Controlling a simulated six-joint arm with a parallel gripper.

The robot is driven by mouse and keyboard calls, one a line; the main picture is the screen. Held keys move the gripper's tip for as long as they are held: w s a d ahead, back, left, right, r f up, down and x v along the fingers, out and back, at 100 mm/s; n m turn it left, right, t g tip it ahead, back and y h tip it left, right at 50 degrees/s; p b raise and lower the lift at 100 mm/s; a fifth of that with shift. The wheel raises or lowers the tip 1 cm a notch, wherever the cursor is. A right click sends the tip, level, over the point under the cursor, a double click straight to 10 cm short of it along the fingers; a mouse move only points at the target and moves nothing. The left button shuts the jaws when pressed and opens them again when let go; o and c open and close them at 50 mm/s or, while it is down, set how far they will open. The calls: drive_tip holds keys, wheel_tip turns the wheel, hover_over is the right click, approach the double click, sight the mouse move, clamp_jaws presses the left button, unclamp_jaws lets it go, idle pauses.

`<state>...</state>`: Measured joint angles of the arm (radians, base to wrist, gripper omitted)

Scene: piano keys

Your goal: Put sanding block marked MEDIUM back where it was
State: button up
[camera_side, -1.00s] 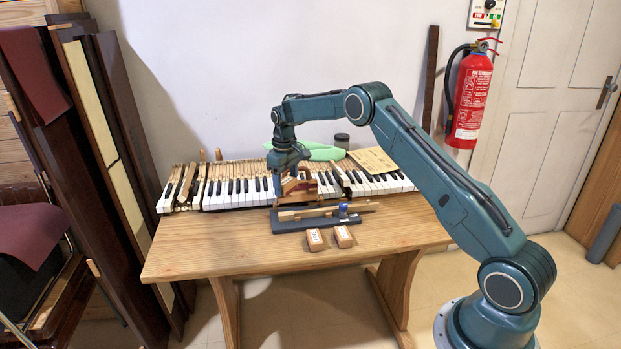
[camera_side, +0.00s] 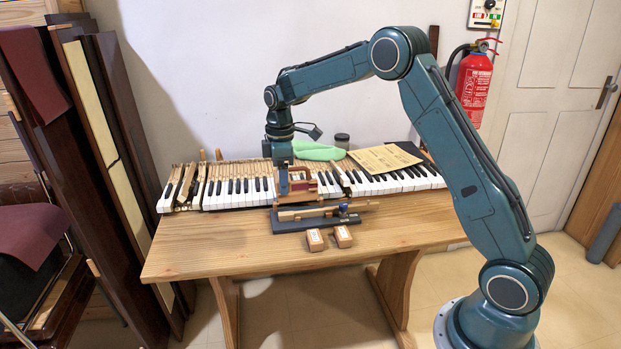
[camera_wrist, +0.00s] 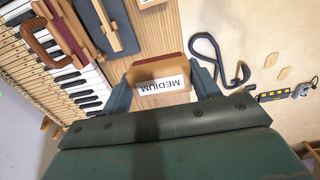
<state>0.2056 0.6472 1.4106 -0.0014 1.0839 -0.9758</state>
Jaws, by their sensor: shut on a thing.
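My gripper (camera_wrist: 161,88) is shut on a sanding block (camera_wrist: 160,77) in the wrist view. The block is brown, with a white label reading MEDIUM that appears upside down. One finger is on each side of it. In the side view my gripper (camera_side: 283,185) points down near the front of the piano keys, left of the middle. I cannot make out the held block there. Two similar brown blocks with white labels, the left one (camera_side: 315,240) and the right one (camera_side: 343,236), lie on the table near its front edge. Their wording is too small to read.
A dark blue base (camera_side: 310,222) with wooden parts stands between the keys and the two blocks. Piano keys (camera_side: 235,190) run along the table behind it. A green cloth (camera_side: 318,150), a jar (camera_side: 342,139) and a yellow sheet (camera_side: 385,158) are behind. The table's front left (camera_side: 200,245) is clear.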

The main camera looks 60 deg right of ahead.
drive_tip(key=shift+a, duration=0.1)
hover_over(286, 249)
wheel_tip(286, 249, down, 16)
drive_tip(key=shift+r, duration=0.15)
idle(0.5)
drive_tip(key=shift+f, duration=2.1)
drive_tip(key=shift+f, duration=0.1)
drive_tip(key=o, duration=0.9)
drive_tip(key=shift+o, duration=0.2)
